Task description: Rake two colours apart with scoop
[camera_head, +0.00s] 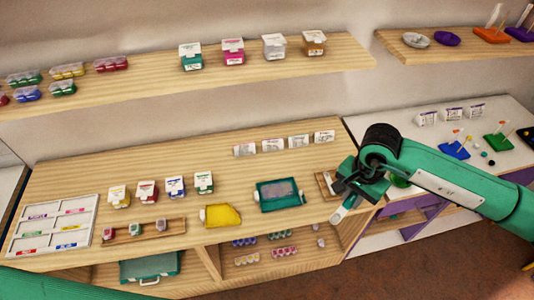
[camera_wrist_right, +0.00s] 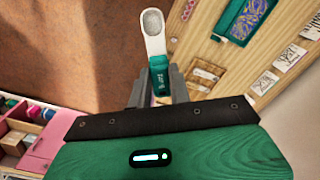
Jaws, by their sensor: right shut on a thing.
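My right gripper (camera_head: 350,196) (camera_wrist_right: 158,88) is shut on a scoop. In the right wrist view the scoop (camera_wrist_right: 153,34) has a pale, rounded head and a teal handle between the fingers. The head points away from the gripper. In the head view the gripper hangs over the right end of the wooden counter, to the right of a teal tray. The teal tray (camera_head: 261,203) (camera_wrist_right: 220,38) holds a bluish-purple layer; separate bead colours are too small to make out. A yellow tray (camera_head: 220,216) lies to its left. My left gripper is out of view.
A small wooden tray (camera_head: 322,182) lies partly behind my right gripper. Several lidded bead boxes (camera_head: 161,190) and a white sorting board (camera_head: 52,226) stand to the left. White label cards (camera_head: 272,145) line the back. Counter between the yellow and teal trays is clear.

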